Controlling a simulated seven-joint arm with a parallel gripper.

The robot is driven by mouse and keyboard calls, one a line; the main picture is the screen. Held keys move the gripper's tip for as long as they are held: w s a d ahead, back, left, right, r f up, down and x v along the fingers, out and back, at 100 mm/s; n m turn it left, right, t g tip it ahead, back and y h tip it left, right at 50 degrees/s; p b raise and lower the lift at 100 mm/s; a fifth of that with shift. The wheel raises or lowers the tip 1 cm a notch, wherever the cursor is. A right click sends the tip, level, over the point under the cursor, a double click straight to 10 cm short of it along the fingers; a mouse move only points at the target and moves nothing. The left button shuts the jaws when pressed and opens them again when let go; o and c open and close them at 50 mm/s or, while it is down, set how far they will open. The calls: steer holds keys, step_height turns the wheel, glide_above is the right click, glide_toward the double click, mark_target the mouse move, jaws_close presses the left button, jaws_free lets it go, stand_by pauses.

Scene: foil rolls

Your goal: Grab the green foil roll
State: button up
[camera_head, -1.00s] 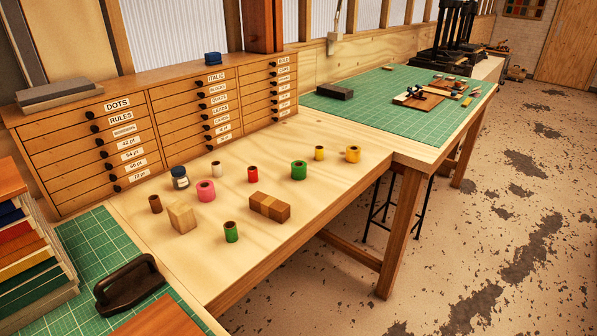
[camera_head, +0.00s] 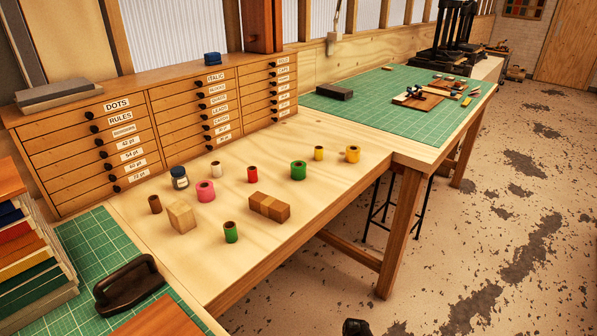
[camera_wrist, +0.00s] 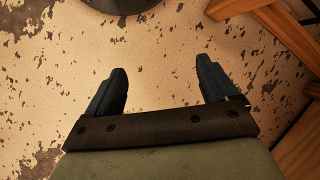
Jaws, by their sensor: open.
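The larger green roll (camera_head: 298,170) is towards the back right, and the smaller green roll (camera_head: 231,233) is nearer the front edge. My gripper (camera_wrist: 163,82) is open and empty in the wrist view, its two dark fingers apart above the speckled floor. No foil roll shows in the wrist view. A small dark piece at the bottom edge of the head view looks like part of my arm, well away from the rolls.
Drawers (camera_head: 130,150) stand behind. In the wrist view, wooden table supports (camera_wrist: 300,150) are at the right.

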steer(key=w+d+r+t+y, duration=0.1)
steer(key=w+d+r+t, duration=0.3)
steer(key=w+r, duration=0.9)
steer(key=w+d+r+t+y, duration=0.25)
steer(key=w+d+r, duration=0.45)
steer(key=w, duration=1.1)
steer(key=w+d+r+t, duration=0.25)
steer(key=w+r, duration=0.25)
steer(key=r, duration=0.6)
steer(key=w+d+r+t, duration=0.1)
steer(key=w+d+r, duration=0.3)
steer(key=r, duration=0.6)
step_height(320, 180, up, 22)
steer(key=n+g+h, duration=0.3)
steer(key=n, duration=0.5)
glide_above(299, 165)
steer(key=s+d, duration=0.3)
steer(key=shift+t, duration=0.3)
steer(key=x, duration=0.8)
steer(key=shift+a+r, duration=0.15)
steer(key=shift+a, duration=0.1)
steer(key=shift+s+x, duration=0.15)
steer(key=shift+x, duration=1.2)
steer(key=shift+s+x, duration=0.1)
steer(key=shift+x, duration=1.2)
